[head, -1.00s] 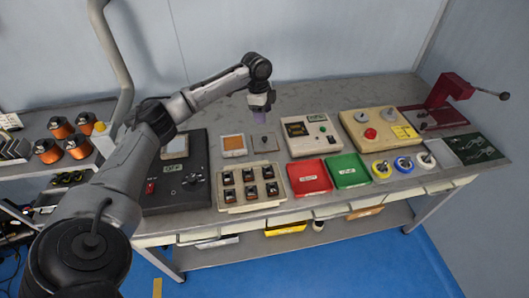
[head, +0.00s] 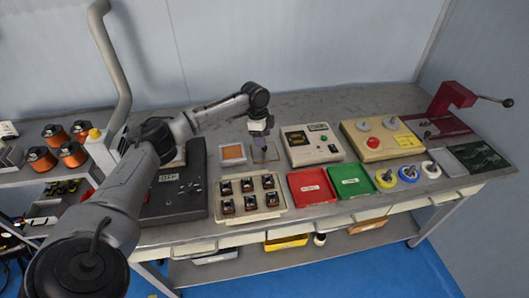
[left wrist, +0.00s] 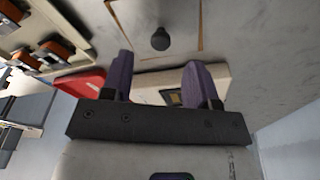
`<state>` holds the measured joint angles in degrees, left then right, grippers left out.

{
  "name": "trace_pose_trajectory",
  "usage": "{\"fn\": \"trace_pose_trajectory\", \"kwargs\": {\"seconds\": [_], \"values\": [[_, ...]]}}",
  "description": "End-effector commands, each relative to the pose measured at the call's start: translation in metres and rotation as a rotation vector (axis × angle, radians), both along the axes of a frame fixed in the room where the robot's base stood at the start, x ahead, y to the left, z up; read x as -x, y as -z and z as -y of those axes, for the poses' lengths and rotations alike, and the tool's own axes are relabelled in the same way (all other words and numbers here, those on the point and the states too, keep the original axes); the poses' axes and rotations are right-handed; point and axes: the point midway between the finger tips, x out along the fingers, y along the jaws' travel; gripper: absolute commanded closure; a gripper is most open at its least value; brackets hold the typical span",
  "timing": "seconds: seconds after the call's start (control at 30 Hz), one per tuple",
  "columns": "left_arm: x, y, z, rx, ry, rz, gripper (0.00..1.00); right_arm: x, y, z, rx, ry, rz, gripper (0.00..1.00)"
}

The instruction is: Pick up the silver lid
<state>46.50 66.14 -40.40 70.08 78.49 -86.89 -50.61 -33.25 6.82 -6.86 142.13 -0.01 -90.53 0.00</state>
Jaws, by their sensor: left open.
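The silver lid (head: 266,156) is a flat grey square with a small knob, lying on the bench beside an orange-brown square panel. My left gripper (head: 259,134) is above it and hides part of it in the head view. In the left wrist view, the lid (left wrist: 180,18) fills the top middle, with its dark round knob (left wrist: 160,40) upright. The two purple fingers of the left gripper (left wrist: 162,80) are apart with nothing between them. The knob shows beyond the fingertips, roughly centred between them. My right gripper is not in view.
A tray of several small coils (head: 248,207) stands in front of the lid. Right of it are a beige meter box (head: 313,148), a red tray (head: 311,187) and a green tray (head: 350,181). A dark instrument (head: 178,195) is left. Bare bench lies behind.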

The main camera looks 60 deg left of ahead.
Motion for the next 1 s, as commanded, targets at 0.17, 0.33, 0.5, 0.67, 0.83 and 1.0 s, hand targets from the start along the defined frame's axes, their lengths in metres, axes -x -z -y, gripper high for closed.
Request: {"fn": "trace_pose_trajectory", "kwargs": {"seconds": [0.17,0.33,0.5,0.67,0.83,1.0], "values": [[-0.002,0.023,0.001,0.0,0.0,0.0,0.46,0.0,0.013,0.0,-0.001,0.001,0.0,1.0],[-0.003,0.044,0.003,0.0,-0.001,0.0,0.46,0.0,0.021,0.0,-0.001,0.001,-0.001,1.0],[-0.004,0.047,0.004,-0.001,0.0,0.0,0.46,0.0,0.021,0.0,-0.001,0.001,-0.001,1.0],[-0.004,0.047,0.004,-0.001,0.0,0.0,0.5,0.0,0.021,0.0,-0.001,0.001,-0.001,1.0],[-0.004,0.047,0.004,-0.001,0.0,0.001,0.66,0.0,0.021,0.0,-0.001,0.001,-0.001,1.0],[-0.004,0.047,0.004,-0.001,0.0,0.001,0.82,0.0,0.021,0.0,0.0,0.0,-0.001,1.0]]}}
